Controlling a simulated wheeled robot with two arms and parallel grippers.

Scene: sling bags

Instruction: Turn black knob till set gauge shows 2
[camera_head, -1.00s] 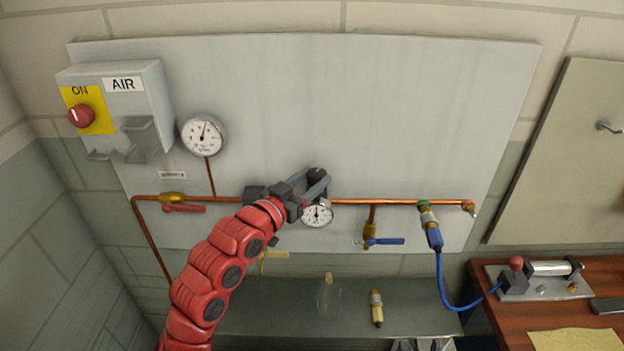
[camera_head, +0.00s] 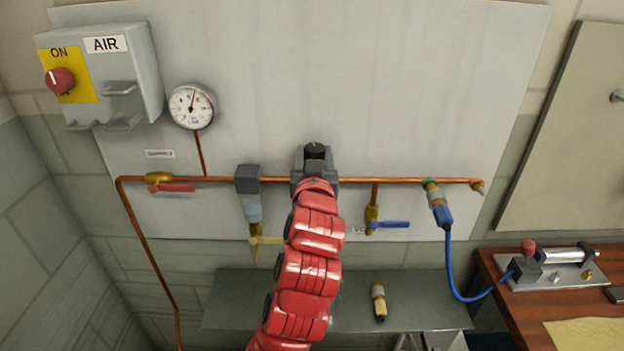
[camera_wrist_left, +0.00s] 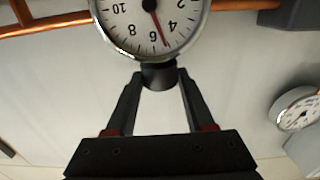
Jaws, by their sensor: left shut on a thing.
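The black knob (camera_head: 315,150) sits on top of the regulator on the copper pipe. My left gripper (camera_wrist_left: 160,76) is shut on the black knob, which shows between its fingertips in the left wrist view. In the head view, my red left arm comes up from below in front of the regulator, with the gripper (camera_head: 315,165) at the knob. The set gauge (camera_wrist_left: 135,42) is upside down and cut off in the wrist view; its needle points between 4 and 6. My arm hides that gauge in the head view. My right gripper is not in view.
A larger gauge (camera_head: 192,106) hangs at the left near the AIR switch box (camera_head: 140,70). A red-handled valve (camera_head: 170,187) and a blue-handled valve (camera_head: 390,224) are on the pipe. A blue hose (camera_head: 450,265) hangs at right. A fitting (camera_head: 379,300) lies on the grey shelf (camera_head: 240,312).

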